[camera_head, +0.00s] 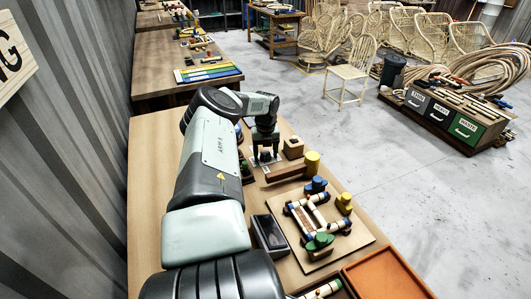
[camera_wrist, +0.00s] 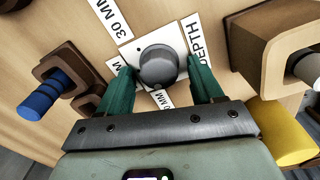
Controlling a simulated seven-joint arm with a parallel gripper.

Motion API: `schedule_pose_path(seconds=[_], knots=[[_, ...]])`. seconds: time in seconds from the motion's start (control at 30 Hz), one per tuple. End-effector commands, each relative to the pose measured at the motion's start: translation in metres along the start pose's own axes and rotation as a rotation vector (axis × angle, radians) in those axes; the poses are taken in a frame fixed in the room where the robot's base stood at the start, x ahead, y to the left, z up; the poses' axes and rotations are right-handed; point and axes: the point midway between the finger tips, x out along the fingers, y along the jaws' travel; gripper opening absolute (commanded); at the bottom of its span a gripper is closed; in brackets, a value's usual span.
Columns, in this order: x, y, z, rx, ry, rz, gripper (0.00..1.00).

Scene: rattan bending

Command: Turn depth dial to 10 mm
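The depth dial (camera_wrist: 158,66) is a round grey knob on a white plate, seen in the wrist view. Labels around it read "30 MM" (camera_wrist: 110,18) at upper left and "DEPTH" (camera_wrist: 202,43) at right. Another label (camera_wrist: 163,99) below the knob is partly hidden, and one at left is mostly behind a finger. My gripper (camera_wrist: 160,72) has its green fingers on either side of the knob, with small gaps visible, so it is open around it. In the head view my gripper (camera_head: 265,153) points down at the bench and hides the dial.
A blue-handled wooden piece (camera_wrist: 42,98) stands left of the dial. A wooden block (camera_wrist: 270,45) and a yellow cylinder (camera_wrist: 283,130) are at right. A board with pegs (camera_head: 322,232), a black tray (camera_head: 268,236) and an orange tray (camera_head: 385,278) lie nearer on the bench.

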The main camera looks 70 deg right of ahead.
Motion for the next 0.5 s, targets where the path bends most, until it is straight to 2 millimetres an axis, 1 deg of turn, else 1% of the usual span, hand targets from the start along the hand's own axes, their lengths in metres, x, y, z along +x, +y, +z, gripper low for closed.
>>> schedule_pose_path(seconds=[0.3, 0.37, 0.47, 0.5], knots=[[-0.002, 0.0, 0.0, 0.0, -0.001, 0.0, 0.67], [-0.007, 0.0, 0.001, 0.0, -0.002, -0.001, 0.67], [-0.023, 0.001, 0.001, 0.001, -0.004, -0.001, 0.67], [-0.03, 0.001, 0.001, 0.001, -0.005, -0.001, 0.67]])
